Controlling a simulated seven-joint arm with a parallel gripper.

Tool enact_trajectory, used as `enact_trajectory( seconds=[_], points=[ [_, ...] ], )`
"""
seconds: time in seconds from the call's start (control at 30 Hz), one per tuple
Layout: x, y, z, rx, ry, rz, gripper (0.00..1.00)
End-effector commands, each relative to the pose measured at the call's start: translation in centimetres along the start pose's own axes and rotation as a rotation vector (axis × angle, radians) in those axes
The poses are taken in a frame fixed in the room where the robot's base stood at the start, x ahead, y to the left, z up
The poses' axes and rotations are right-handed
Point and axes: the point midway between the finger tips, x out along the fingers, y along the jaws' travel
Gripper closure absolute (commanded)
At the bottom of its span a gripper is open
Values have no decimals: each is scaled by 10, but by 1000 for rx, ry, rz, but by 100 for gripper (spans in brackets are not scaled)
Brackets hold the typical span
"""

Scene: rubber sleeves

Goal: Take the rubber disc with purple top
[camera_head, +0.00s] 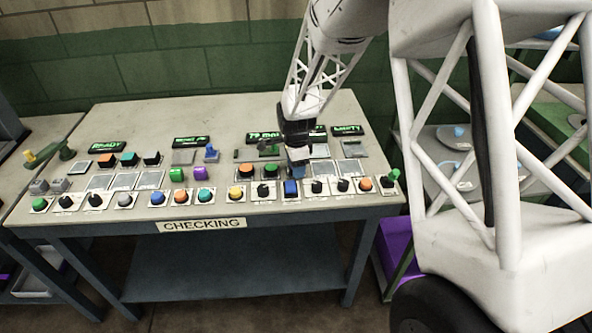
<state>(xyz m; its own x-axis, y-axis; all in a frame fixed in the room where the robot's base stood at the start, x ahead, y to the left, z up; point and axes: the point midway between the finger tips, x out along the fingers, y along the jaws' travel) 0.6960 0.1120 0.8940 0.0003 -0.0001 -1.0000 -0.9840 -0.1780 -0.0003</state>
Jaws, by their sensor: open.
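My gripper (297,158) is black and points down over the right half of the checking table (330,112). It is open; its fingertips are close to a small blue piece (299,171), and I cannot tell whether they touch it.
Several small coloured pieces on pale plates fill the table's front rows. Black signs with green letters, such as the "READY" sign (106,145), stand behind them. A label reading "CHECKING" (203,225) is on the front edge. The table's back left is clear. A purple bin (397,245) is at the right.

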Motion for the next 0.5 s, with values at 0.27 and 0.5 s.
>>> enact_trajectory(
  seconds=[0.27,0.5],
  points=[
    [0,0,0,0,0,0,45],
    [0,0,0,0,0,0,71]
  ],
)
